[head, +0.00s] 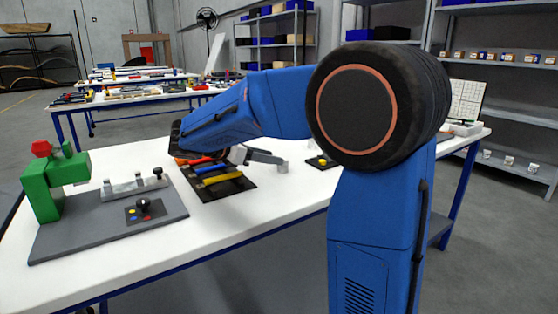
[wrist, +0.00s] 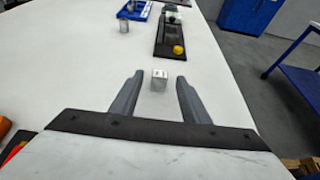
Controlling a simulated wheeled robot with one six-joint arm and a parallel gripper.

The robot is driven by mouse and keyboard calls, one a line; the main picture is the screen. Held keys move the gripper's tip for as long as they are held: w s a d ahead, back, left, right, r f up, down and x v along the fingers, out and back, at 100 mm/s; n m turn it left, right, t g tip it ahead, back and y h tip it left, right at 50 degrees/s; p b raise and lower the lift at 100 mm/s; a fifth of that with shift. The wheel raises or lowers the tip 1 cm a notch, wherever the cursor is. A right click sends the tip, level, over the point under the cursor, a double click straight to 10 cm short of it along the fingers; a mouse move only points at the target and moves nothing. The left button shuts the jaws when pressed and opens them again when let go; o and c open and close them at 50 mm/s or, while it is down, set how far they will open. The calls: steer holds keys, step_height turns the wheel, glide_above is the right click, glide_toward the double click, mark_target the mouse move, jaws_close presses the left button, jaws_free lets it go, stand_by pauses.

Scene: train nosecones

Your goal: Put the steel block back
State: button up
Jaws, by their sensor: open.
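The steel block (wrist: 159,80), a small light-grey cube, stands on the white table. In the wrist view it shows between the tips of my gripper (wrist: 159,76), with a gap to each finger. The gripper is open and empty. In the head view my gripper (head: 264,157) is low over the table, right of the dark tool tray. A small grey piece (head: 283,165) by its fingertips looks like the block. I cannot tell the gripper's exact height above the table.
A dark tray (head: 236,190) holds coloured-handled tools. A grey plate (head: 75,239) with a green fixture (head: 45,185) stands at left. Beyond the block are a dark base with a yellow knob (wrist: 178,50), a metal cylinder (wrist: 124,27) and a blue tray (wrist: 136,12). The table right of the block is clear.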

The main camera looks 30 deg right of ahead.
steer(key=shift+v, duration=3.1)
steer(key=shift+s, duration=0.1)
